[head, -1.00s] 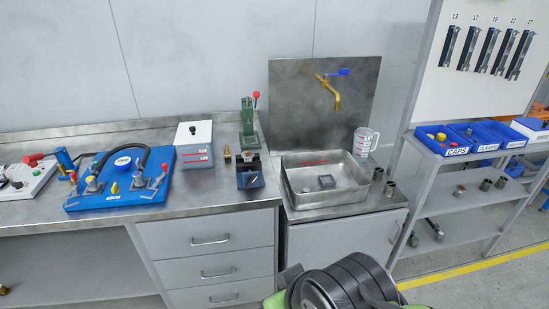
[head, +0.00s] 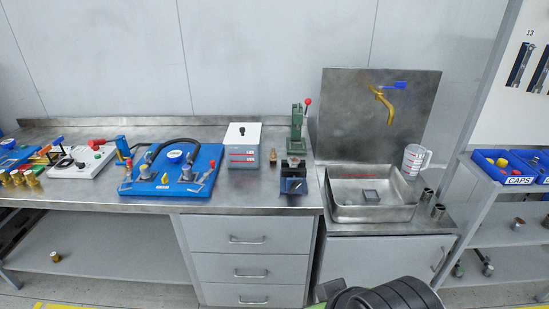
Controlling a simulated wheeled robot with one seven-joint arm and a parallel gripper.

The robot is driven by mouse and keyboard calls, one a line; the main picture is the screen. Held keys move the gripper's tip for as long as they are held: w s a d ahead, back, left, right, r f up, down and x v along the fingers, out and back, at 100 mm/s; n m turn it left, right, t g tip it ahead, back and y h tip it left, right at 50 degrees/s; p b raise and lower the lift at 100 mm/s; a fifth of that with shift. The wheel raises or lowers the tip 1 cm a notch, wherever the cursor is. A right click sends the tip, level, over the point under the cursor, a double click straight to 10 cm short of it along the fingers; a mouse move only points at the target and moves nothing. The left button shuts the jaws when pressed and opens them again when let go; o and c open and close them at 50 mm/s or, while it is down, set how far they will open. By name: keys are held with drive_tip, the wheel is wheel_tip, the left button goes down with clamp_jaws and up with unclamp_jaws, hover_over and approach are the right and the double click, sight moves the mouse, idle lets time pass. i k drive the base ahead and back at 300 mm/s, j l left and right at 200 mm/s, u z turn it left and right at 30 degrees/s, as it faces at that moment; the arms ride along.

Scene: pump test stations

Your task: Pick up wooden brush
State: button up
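I cannot make out a wooden brush for certain. A small brown upright object (head: 273,157) stands on the steel bench (head: 250,203) between the white-lidded grey box (head: 242,146) and the green press (head: 297,135). It is too small to tell what it is. My gripper is not in view; only a black rounded part of my arm shows at the bottom, right of centre.
A dark blue vise (head: 293,178) stands before the press. A blue pump board (head: 140,184) and a white board (head: 80,163) lie to the left. A steel sink (head: 372,212) with a brass tap (head: 384,104), a clear jug (head: 415,161) and blue bins (head: 502,167) are right.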

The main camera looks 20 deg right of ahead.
sight(273, 156)
drive_tip(key=i+l, duration=0.2)
drive_tip(key=i, duration=0.2)
drive_tip(key=i+l+u, duration=0.1)
drive_tip(key=i, duration=0.35)
drive_tip(key=i+l, duration=0.3)
drive_tip(key=i+j+u, duration=0.05)
drive_tip(key=i, duration=0.05)
